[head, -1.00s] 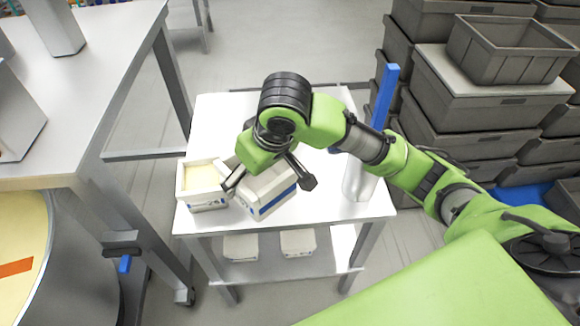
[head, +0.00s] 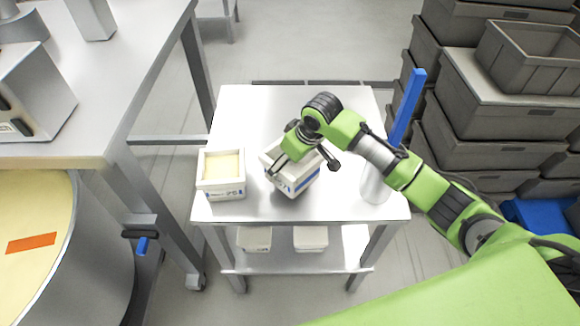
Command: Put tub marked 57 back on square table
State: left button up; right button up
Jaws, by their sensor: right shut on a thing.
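The square table (head: 240,120) is a small white table with a lower shelf, in the middle of the head view. My right gripper (head: 304,168) is shut on a white tub (head: 296,185) with a blue-marked label on its front; the number is blurred but looks like 57. The tub is turned at an angle over the table's front middle; I cannot tell whether its base touches the top. The gripper hides part of its top. My left gripper is not in view.
Another white tub (head: 221,188) with pale yellow contents stands to the left, apart from the held one. A clear bottle with a tall blue part (head: 406,108) stands at the table's right edge. Two tubs sit on the lower shelf. Grey crates (head: 500,110) are stacked at right.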

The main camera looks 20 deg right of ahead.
aim_at(289, 171)
jog(key=shift+w+d+f, duration=0.2)
jog(key=shift+f, duration=0.1)
notch_tip(289, 171, down, 2)
jog(key=shift+f+p, duration=0.1)
jog(key=shift+p, duration=0.45)
jog(key=shift+w+f, duration=0.1)
jog(key=shift+f, duration=0.4)
jog(key=shift+f, duration=0.1)
jog(key=shift+f, duration=0.15)
jog(key=o, duration=1.9)
